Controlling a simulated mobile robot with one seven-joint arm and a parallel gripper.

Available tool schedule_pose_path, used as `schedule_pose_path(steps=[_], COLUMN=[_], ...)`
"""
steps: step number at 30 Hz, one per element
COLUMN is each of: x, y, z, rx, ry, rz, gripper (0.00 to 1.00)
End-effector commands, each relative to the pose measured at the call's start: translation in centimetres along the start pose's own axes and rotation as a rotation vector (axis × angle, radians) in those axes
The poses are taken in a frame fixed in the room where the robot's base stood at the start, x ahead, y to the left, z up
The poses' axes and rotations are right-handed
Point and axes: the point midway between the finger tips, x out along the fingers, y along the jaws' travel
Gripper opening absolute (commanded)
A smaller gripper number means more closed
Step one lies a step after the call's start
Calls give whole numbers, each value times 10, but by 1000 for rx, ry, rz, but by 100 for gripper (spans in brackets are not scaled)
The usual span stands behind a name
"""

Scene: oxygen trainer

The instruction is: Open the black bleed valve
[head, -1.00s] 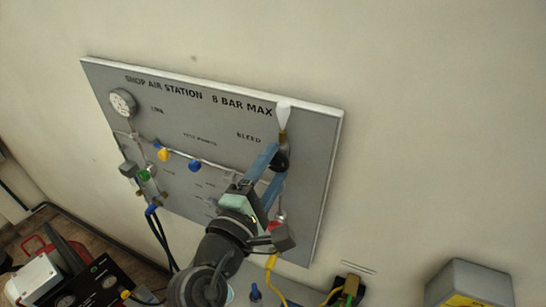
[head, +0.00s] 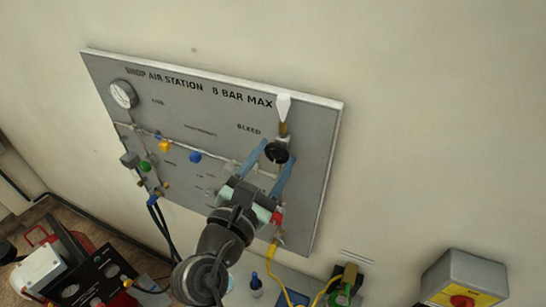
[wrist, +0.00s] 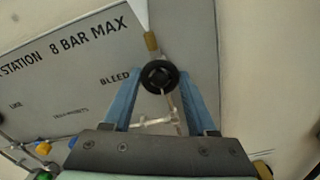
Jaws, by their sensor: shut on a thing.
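The black bleed valve (head: 276,153) is a round black handwheel below the word BLEED at the upper right of the grey panel. It also shows in the wrist view (wrist: 159,77), facing the camera. My gripper (head: 277,151) has its two blue fingers on opposite sides of the wheel and is shut on it. In the wrist view my gripper (wrist: 160,76) has a fingertip at the wheel's left and right rims. A brass fitting with a white cone (head: 283,108) sits just above the wheel.
The grey panel (head: 225,110) carries a gauge (head: 123,94), a yellow knob (head: 164,146), a blue knob (head: 195,157) and a green knob (head: 145,166). A red part (head: 276,217) is close below my gripper. A grey-yellow box with a red button (head: 463,280) is at lower right.

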Motion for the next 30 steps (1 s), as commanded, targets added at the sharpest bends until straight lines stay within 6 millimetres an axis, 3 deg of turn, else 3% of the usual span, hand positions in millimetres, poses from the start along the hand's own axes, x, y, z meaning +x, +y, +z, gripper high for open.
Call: schedule_pose_path(steps=[9, 24, 25, 30], x=[0, 0, 0, 0], y=[0, 0, 0, 0], z=[0, 0, 0, 0], rx=[-110, -131, -131, -129], ry=[-1, -1, 0, 0], rz=[1, 0, 0, 0], gripper=[2, 2, 60, 88])
